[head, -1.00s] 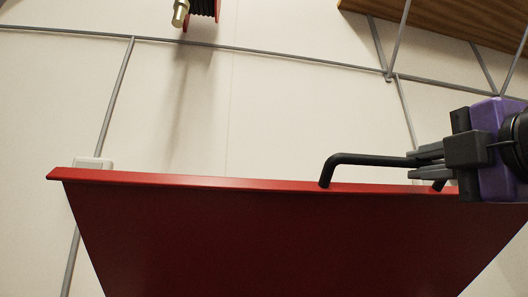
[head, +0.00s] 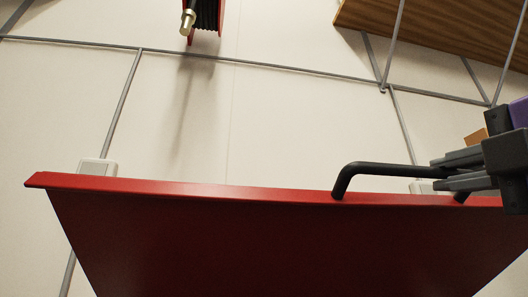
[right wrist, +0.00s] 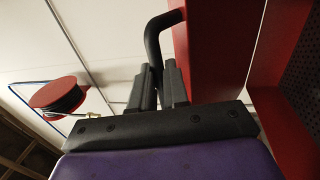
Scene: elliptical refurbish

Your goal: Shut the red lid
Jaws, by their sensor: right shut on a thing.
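The red lid (head: 270,240) fills the lower part of the head view, its broad face toward me and its upper edge running across the picture. It also shows in the right wrist view (right wrist: 205,50). A black bent handle (head: 375,168) stands on that edge, right of the middle. My right gripper (head: 455,172) is shut on the handle near its right end. In the right wrist view its two fingers (right wrist: 160,88) are on either side of the handle (right wrist: 158,38). Part of the handle is hidden by the fingers. My left gripper is not in view.
A pale wall (head: 270,120) with grey pipes stands behind the lid. A reel (head: 205,15) hangs at the top, and a wooden panel (head: 440,30) is at upper right. The right wrist view shows another red part with a dark perforated panel (right wrist: 303,75) at right.

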